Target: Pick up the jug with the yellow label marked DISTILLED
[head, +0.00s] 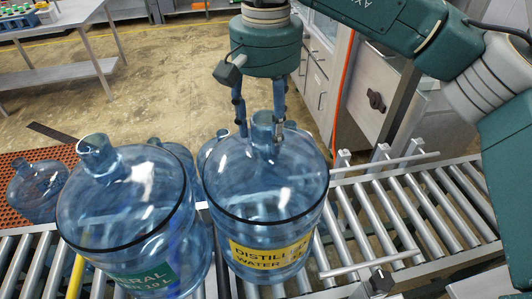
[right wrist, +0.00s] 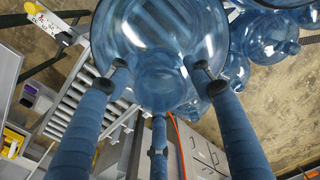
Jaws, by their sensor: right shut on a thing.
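The blue jug with the yellow DISTILLED WATER label (head: 267,200) stands upright on the roller conveyor. My right gripper (head: 262,135) comes down from above, its fingers shut around the jug's neck. In the right wrist view the fingers of my right gripper (right wrist: 158,85) surround the neck of the DISTILLED jug (right wrist: 165,35). A second blue jug with a green MINERAL label (head: 130,215) stands close on its left. My left gripper is not in view.
The roller conveyor (head: 415,212) is bare to the right, with metal guide rails beside it. More blue jugs stand behind, one on an orange mat (head: 20,215) at the left. A metal table (head: 60,75) is at the back left; grey cabinets (head: 320,60) stand behind.

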